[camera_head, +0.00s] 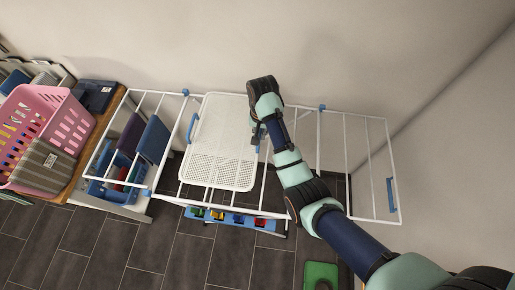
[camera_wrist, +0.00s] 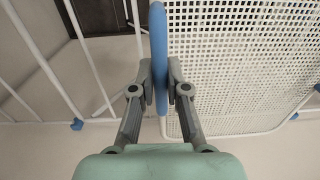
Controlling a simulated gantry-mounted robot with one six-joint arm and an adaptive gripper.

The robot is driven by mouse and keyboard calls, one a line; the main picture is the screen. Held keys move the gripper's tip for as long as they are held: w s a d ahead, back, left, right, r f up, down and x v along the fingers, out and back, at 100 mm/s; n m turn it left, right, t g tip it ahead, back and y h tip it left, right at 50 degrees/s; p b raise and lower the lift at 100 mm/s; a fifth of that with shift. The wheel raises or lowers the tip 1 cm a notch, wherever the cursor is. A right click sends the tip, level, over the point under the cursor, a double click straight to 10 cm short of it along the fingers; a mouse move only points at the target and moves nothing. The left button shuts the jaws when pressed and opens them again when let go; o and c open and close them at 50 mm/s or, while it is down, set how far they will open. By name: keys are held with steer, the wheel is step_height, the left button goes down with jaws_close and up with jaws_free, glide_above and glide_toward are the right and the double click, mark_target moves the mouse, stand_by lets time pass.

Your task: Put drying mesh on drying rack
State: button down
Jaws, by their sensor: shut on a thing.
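The drying mesh (camera_head: 222,140) is a white perforated panel with rounded corners and blue handles on its left and right sides. It lies flat over the middle rails of the white drying rack (camera_head: 345,113); I cannot tell whether it touches them. My gripper (camera_head: 259,136) is at the mesh's right side. In the wrist view my gripper (camera_wrist: 160,85) is shut on a blue handle (camera_wrist: 157,38) of the mesh, with a finger on each side. The mesh also fills the upper right of the wrist view (camera_wrist: 235,65). My arm hides part of the rack.
Dark cloths (camera_head: 153,138) hang on the rack's left part above a blue basket (camera_head: 97,190). A pink basket (camera_head: 68,122) stands on a wooden top at the left. A blue strip with colored items (camera_head: 235,218) is below the rack. A green object (camera_head: 320,274) lies on the floor. The wall is close behind.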

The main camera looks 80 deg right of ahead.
step_height(320, 180, down, 8)
steer(key=shift+b, duration=0.4)
steer(key=shift+f, duration=0.1)
steer(key=c, duration=1.2)
jaws_free()
step_height(320, 180, up, 12)
steer(key=shift+s+r+p, duration=0.1)
steer(key=shift+r+p, duration=0.05)
steer(key=shift+p, duration=0.7)
